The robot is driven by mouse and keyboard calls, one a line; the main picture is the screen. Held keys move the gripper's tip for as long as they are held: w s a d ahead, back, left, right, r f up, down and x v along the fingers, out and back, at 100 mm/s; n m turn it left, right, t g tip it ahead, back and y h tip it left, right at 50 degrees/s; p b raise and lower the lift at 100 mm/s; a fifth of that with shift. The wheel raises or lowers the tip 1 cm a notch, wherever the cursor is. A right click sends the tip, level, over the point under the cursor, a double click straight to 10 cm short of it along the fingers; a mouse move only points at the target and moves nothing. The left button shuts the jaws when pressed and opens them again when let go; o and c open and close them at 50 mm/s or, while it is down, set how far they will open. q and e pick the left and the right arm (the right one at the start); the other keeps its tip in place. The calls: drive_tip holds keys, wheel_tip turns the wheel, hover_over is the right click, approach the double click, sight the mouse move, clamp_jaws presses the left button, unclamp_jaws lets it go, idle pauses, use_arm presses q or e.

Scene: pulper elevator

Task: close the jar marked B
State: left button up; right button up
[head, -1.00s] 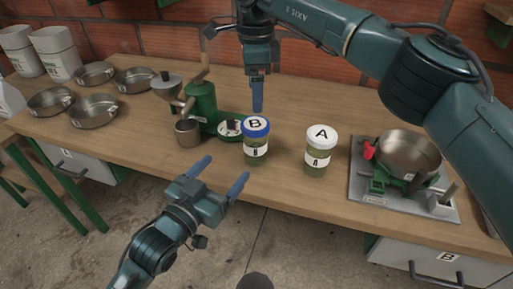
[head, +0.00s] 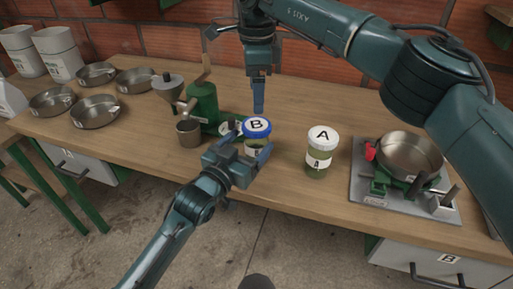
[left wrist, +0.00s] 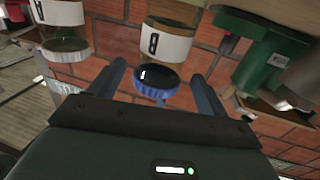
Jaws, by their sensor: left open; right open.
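The jar marked B (head: 251,144) stands upright on the table with its blue lid (head: 257,126) sitting on top. I cannot tell if the lid is tight. In the left wrist view the jar (left wrist: 164,42) shows upside down, with the blue lid (left wrist: 157,80) between my finger pads. My left gripper (head: 252,143) is open, its two fingers on either side of the jar and not visibly closed on it. It hides the jar's lower front. My right gripper (head: 258,108) is open, pointing down just above and behind the lid, its fingers seen edge-on.
The jar marked A (head: 320,158) with a white lid stands close to the right. A green grinder (head: 203,105) with a metal cup (head: 189,132) is close on the left. A scale with a pan (head: 408,157) is at right; several metal pans lie at left.

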sight(256, 124)
use_arm(q)
drive_tip(key=shift+x, duration=1.4)
drive_tip(key=c, duration=1.7)
use_arm(e)
drive_tip(key=m, duration=0.4)
drive_tip(key=shift+f, duration=0.1)
drive_tip(key=shift+f, duration=3.95)
